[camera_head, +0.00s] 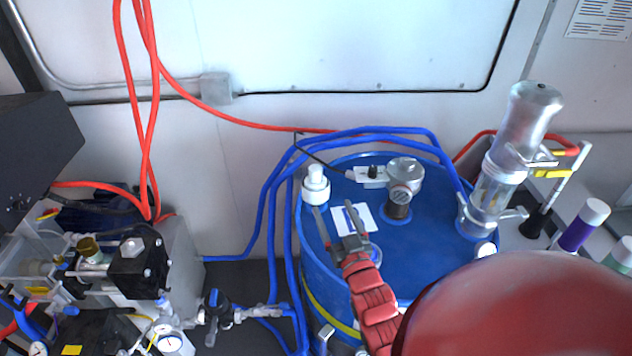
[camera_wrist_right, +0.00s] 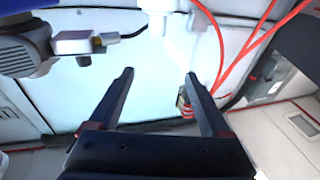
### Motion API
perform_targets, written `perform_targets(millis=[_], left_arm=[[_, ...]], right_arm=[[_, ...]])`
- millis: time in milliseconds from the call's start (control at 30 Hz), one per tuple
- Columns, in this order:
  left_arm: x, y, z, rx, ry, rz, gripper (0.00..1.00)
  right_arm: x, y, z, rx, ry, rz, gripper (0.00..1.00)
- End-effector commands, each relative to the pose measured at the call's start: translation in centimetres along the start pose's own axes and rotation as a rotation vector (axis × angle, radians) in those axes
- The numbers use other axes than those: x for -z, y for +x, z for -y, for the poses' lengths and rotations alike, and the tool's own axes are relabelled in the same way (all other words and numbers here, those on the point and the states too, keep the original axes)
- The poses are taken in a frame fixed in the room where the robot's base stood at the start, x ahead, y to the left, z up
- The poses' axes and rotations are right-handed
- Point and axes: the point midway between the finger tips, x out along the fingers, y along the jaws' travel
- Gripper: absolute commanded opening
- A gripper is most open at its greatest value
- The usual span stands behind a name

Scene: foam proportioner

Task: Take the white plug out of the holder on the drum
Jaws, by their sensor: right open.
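The white plug (camera_head: 315,176) stands upright in the white ring-shaped holder (camera_head: 314,194) at the left rim of the blue drum (camera_head: 417,247). My right gripper (camera_head: 334,209) is open and empty over the drum's left part, just below the plug in the head view, its fingers pointing toward the plug. In the right wrist view, the pale plug (camera_wrist_right: 180,42) shows faintly against the bright wall, beyond the open fingers (camera_wrist_right: 158,76) and apart from them. The holder (camera_wrist_right: 160,5) is cut by the top edge there. My left gripper is not in view.
A grey pump head (camera_head: 404,172) with a white box (camera_head: 371,176) stands on the drum to the plug's right. Blue hoses (camera_head: 272,205) run close by the plug's left and behind it. A tall clear-and-metal cylinder (camera_head: 506,150) rises at the drum's right.

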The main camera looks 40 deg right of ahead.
Motion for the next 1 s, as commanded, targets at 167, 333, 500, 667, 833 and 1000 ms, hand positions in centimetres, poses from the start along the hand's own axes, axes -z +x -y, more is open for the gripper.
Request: perform_targets(millis=[167, 333, 500, 667, 833, 1000], left_arm=[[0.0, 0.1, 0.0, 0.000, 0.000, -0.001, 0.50], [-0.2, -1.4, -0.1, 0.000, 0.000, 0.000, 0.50], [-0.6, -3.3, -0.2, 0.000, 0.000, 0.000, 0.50], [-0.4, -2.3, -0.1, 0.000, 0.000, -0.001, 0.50], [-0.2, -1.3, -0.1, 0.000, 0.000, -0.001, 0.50], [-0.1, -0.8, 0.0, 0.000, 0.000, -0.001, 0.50]], right_arm=[[-1.4, -0.6, -0.6, -0.018, -0.009, 0.122, 0.82], [-2.4, 0.3, -0.6, -0.018, -0.013, 0.145, 0.82], [-2.7, 3.1, -0.7, -0.017, -0.012, 0.142, 0.82], [-2.3, 6.3, -0.6, -0.017, -0.010, 0.146, 0.82], [-2.8, 9.3, -0.7, -0.018, -0.010, 0.146, 0.82], [-3.4, 11.0, -0.8, -0.020, -0.009, 0.149, 0.82]])
